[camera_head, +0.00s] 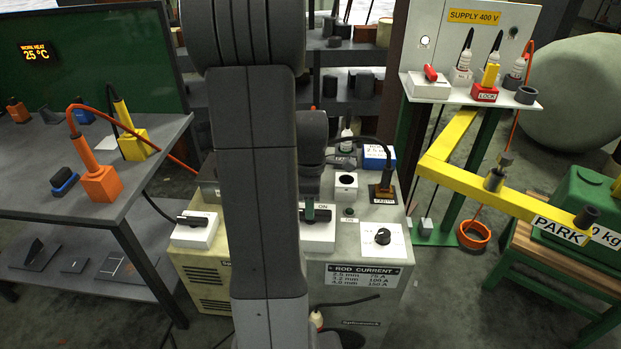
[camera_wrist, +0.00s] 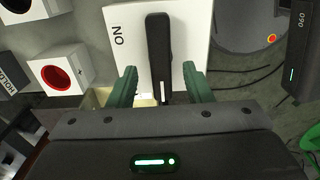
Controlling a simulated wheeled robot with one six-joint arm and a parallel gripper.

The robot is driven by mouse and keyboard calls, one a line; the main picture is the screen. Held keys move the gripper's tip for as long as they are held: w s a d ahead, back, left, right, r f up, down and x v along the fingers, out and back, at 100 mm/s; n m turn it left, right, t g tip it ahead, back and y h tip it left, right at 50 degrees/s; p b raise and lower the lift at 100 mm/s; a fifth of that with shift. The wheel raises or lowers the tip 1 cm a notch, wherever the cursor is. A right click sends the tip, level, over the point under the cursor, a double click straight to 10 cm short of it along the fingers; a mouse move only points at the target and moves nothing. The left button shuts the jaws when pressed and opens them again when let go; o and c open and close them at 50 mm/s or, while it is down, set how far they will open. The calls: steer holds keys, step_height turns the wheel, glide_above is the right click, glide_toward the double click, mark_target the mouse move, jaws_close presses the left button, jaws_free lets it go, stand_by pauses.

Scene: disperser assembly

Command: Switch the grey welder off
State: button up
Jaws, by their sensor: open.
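The grey welder (camera_head: 395,245) stands in the middle of the head view, partly hidden by my arm. On its top is a white switch block (camera_head: 318,238) marked ON with a dark lever. In the wrist view the white plate (camera_wrist: 190,30) carries the black lever (camera_wrist: 158,40), with the ON lettering to its left. My gripper (camera_wrist: 160,85) is open, one green finger on each side of the lever's lower end, with gaps visible on both sides. In the head view the gripper is mostly hidden behind my arm.
A cream unit with its own lever switch (camera_head: 195,228) stands left of the welder. A round knob (camera_head: 383,236) and a white block with a dark round top (camera_head: 346,183) are close by. A yellow PARK arm (camera_head: 465,170) stands at the right. A red-ringed box (camera_wrist: 60,72) shows in the wrist view.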

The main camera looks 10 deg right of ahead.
step_height(320, 180, up, 12)
steer(key=shift+f+p, duration=0.2)
steer(key=shift+p, duration=0.15)
step_height(320, 180, down, 14)
steer(key=shift+r+b, duration=0.1)
steer(key=shift+b, duration=0.4)
stand_by(0.3)
steer(key=shift+r, duration=0.1)
